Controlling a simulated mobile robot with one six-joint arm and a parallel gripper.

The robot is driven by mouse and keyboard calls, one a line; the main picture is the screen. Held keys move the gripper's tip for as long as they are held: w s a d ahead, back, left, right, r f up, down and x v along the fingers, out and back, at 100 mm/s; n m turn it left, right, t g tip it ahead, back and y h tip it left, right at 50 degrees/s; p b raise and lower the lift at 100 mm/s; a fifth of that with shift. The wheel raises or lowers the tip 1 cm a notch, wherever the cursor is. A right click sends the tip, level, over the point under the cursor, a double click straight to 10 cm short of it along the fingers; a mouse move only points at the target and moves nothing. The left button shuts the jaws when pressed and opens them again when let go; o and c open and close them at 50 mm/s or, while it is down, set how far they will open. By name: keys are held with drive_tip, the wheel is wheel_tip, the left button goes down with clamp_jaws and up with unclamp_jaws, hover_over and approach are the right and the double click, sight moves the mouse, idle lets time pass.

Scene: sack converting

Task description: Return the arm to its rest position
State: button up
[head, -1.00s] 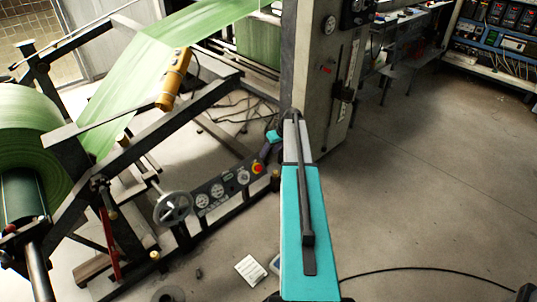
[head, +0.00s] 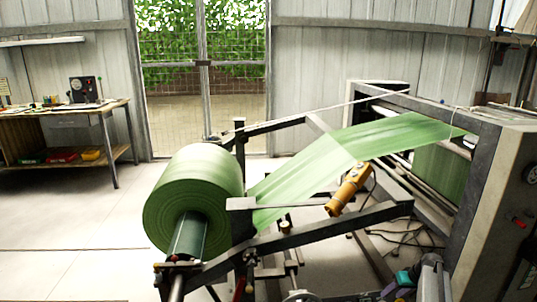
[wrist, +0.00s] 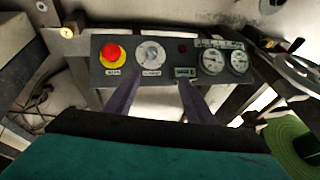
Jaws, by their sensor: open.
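My gripper (wrist: 160,94) shows in the wrist view as two dark fingers spread apart, with nothing between them. It points at a dark control panel (wrist: 175,76) of the unwinder; the gap to the panel is hard to judge. The panel carries a red stop button on a yellow base (wrist: 113,52), a round grey selector (wrist: 151,54) and two white gauges (wrist: 212,62). In the head view only part of my arm shows at the lower right edge, with a teal piece near the wrist; the fingers cannot be made out there.
A green film roll (head: 190,195) sits on the unwinder frame (head: 330,228), its web (head: 350,150) running up to the right. A yellow pendant (head: 347,190) hangs beside it. A workbench (head: 70,115) stands at the left wall. Floor (head: 75,220) at the left is clear.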

drive_tip(key=s+a+f+n+g+y+p, duration=0.1)
drive_tip(key=s+a+f+p, duration=0.15)
drive_tip(key=a, duration=0.75)
drive_tip(key=s+a+f+n+g+p, duration=0.1)
drive_tip(key=s+a+f+g+p, duration=0.15)
drive_tip(key=a, duration=0.75)
drive_tip(key=s+a+f+n+g+p, duration=0.15)
drive_tip(key=s+a+f+p, duration=0.25)
drive_tip(key=s+a, duration=0.75)
drive_tip(key=s+a+g+h+p, duration=0.1)
drive_tip(key=s+a+p, duration=0.1)
drive_tip(key=s+a, duration=0.4)
drive_tip(key=s+a+g+p, duration=0.2)
drive_tip(key=s+a, duration=0.2)
drive_tip(key=s, duration=0.5)
drive_tip(key=s+d+r+m+g+h, duration=0.1)
drive_tip(key=s+r+m+h, duration=0.1)
drive_tip(key=s, duration=1)
drive_tip(key=shift+s+d+r+m+p, duration=0.2)
drive_tip(key=shift+r+m+p, duration=0.3)
drive_tip(key=shift+r, duration=0.45)
drive_tip(key=shift+c, duration=0.2)
